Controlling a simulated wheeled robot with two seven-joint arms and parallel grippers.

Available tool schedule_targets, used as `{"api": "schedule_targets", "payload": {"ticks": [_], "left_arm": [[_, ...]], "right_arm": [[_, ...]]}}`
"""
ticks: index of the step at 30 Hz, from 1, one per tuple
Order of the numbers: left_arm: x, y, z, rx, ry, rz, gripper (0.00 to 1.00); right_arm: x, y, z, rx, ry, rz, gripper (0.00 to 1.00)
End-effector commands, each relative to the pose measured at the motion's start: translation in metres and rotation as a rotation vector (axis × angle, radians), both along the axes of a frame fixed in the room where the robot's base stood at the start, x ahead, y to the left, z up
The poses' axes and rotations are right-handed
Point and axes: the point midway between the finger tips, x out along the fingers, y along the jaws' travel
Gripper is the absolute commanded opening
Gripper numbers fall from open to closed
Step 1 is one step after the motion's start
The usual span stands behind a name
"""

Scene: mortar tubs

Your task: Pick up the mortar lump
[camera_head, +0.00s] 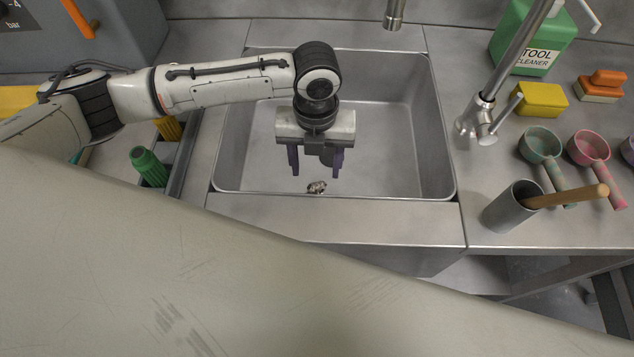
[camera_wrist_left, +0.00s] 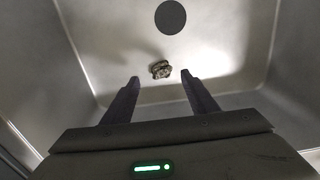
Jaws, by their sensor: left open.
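The mortar lump (camera_head: 316,187) is a small, rough, grey-brown piece at the near side of the metal sink (camera_head: 388,95). It also shows in the left wrist view (camera_wrist_left: 160,69), on the sink's bare metal beyond the fingertips. My left gripper (camera_head: 315,172) is over the sink, pointing down, with its two dark fingers apart and nothing between them. In the left wrist view its fingertips (camera_wrist_left: 160,78) are on either side of the line to the lump and apart from it. My right gripper is not in view.
A faucet (camera_head: 483,122), a green cleaner bottle (camera_head: 530,38), a yellow sponge (camera_head: 541,99) and a metal cup (camera_head: 512,206) with a wooden handle stand right of the sink. Scoops lie there too. A green-handled tool (camera_head: 148,166) is at left. The sink walls surround my left gripper.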

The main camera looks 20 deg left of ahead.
Motion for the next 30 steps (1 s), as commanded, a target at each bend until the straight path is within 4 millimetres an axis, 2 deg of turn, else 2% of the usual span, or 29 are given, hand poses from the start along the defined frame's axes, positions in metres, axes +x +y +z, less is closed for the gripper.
{"api": "schedule_targets", "payload": {"ticks": [5,13,17,23,30], "left_arm": [[-0.001,-0.001,-0.014,-0.001,0.002,0.001,0.53],[-0.004,-0.003,-0.052,-0.002,-0.001,0.003,0.53],[-0.004,-0.003,-0.059,-0.003,-0.002,0.002,0.53],[-0.004,-0.003,-0.059,-0.003,-0.003,0.002,0.53],[-0.004,-0.003,-0.059,-0.003,-0.003,0.002,0.13]], "right_arm": [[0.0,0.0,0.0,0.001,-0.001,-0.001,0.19],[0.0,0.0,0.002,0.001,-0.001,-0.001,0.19],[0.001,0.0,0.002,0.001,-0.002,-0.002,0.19],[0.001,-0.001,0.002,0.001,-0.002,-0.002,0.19],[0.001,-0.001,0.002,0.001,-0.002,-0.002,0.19]]}}
